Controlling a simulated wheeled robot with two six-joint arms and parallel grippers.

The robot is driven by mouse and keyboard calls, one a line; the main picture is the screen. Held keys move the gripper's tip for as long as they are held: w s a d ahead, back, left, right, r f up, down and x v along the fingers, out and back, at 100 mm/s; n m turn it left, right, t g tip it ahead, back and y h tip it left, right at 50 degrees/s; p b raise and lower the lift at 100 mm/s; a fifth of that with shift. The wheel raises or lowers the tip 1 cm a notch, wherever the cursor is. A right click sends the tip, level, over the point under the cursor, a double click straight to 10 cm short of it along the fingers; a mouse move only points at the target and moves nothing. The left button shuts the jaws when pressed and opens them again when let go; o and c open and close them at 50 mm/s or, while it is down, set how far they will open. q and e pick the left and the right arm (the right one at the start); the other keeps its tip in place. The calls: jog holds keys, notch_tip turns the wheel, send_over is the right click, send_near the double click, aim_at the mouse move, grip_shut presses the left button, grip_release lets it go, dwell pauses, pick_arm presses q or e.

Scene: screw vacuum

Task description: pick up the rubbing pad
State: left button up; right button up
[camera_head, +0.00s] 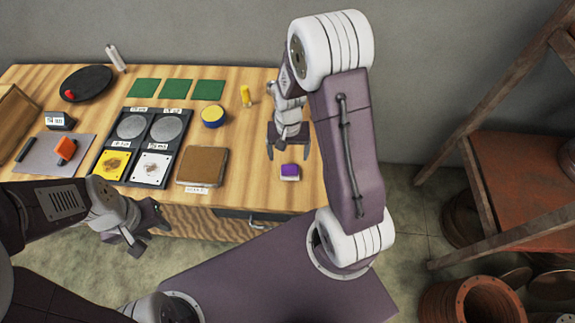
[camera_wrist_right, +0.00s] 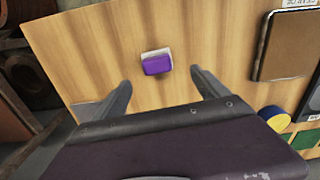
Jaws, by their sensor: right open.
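The rubbing pad is most likely the small purple and white block (camera_head: 290,171) near the right front of the table. It also shows in the right wrist view (camera_wrist_right: 157,63), lying flat on the wood. My right gripper (camera_head: 289,156) is open and empty, just behind the pad in the head view. In the right wrist view its two fingers (camera_wrist_right: 160,88) point towards the pad, with the pad ahead between them and apart from them. My left gripper (camera_head: 148,229) is off the table's front edge, far from the pad; its jaws are not clear.
A brown board (camera_head: 203,168) lies left of the pad. A blue and yellow round tub (camera_head: 213,116) and a small yellow bottle (camera_head: 246,95) stand farther back. A black tray (camera_head: 123,165) with round discs is left. The wood around the pad is clear.

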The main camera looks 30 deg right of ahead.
aim_at(290, 168)
notch_tip(290, 168, down, 4)
jog(key=shift+w+d+r, duration=0.1)
jog(key=shift+w+d+f, duration=0.1)
jog(key=shift+f, duration=0.1)
jog(key=f, duration=0.2)
jog(key=s+f, duration=0.1)
jog(key=f, duration=0.1)
jog(key=shift+f, duration=0.2)
jog(key=shift+w+d+f, duration=0.1)
jog(key=shift+w+f, duration=0.15)
jog(key=shift+f, duration=0.1)
jog(key=shift+r, duration=0.1)
jog(key=c, duration=1.5)
